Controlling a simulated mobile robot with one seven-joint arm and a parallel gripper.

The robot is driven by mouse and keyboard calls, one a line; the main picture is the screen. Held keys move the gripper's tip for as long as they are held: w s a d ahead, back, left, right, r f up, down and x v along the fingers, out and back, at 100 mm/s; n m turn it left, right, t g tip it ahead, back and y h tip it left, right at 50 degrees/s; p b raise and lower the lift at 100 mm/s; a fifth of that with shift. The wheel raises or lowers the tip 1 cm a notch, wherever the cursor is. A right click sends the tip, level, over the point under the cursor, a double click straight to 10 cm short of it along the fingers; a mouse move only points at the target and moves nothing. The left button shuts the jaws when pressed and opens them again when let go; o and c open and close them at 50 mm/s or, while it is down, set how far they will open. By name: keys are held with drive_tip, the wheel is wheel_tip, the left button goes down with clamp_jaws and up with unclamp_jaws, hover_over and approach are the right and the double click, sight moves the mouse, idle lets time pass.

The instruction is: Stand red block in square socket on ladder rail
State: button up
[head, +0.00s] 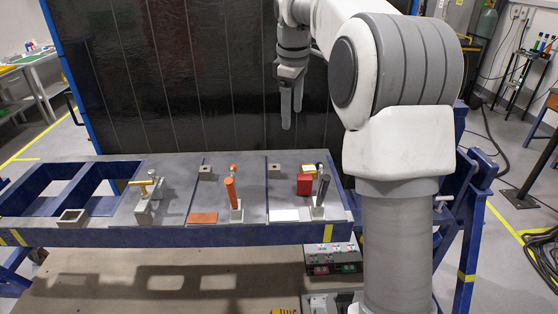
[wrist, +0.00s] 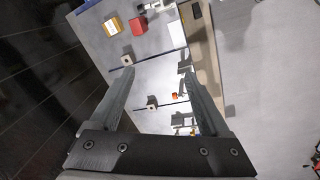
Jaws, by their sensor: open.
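The red block (head: 304,184) stands on the right part of the blue bench beside a black-handled clamp. In the wrist view, the red block (wrist: 138,26) lies beyond the fingertips, near the top. The square socket (head: 73,216) is a grey open-topped frame on the front rail of the ladder section (head: 98,207) at the far left; I see nothing in it. The wrist view does not clearly show this socket. My gripper (head: 291,116) is open and empty, pointing down high above the back of the bench. Its spread fingers (wrist: 158,74) also show in the wrist view.
A yellow block (head: 311,169) sits right behind the red one. The black-handled clamp (head: 322,190), an orange-handled clamp (head: 232,195) and a yellow-handled clamp (head: 148,195) stand up from the bench. Small grey blocks (head: 205,173) sit near the back edge. A dark panel (head: 190,80) rises behind.

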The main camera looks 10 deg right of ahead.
drive_tip(key=w+d+f+n+g, duration=0.1)
drive_tip(key=w+d+f+n, duration=0.1)
drive_tip(key=w+d+f, duration=0.35)
drive_tip(key=n, duration=0.2)
hover_over(305, 176)
drive_tip(key=a, duration=0.1)
wheel_tip(305, 176, down, 7)
drive_tip(key=shift+g+y, duration=0.3)
drive_tip(key=shift+g, duration=0.1)
wheel_tip(305, 176, down, 12)
drive_tip(key=shift+r, duration=0.25)
drive_tip(key=shift+s+d+f+p, duration=0.15)
drive_tip(key=shift+f+p, duration=0.15)
drive_tip(key=shift+f, duration=0.6)
drive_tip(key=shift+w+d+f+p, duration=0.15)
drive_tip(key=shift+f+p, duration=0.1)
drive_tip(key=shift+f, duration=0.65)
drive_tip(key=shift+s+d+f+p, duration=0.15)
drive_tip(key=shift+f+p, duration=0.15)
drive_tip(key=shift+f, duration=0.6)
clamp_jaws()
drive_tip(key=shift+r, duration=0.1)
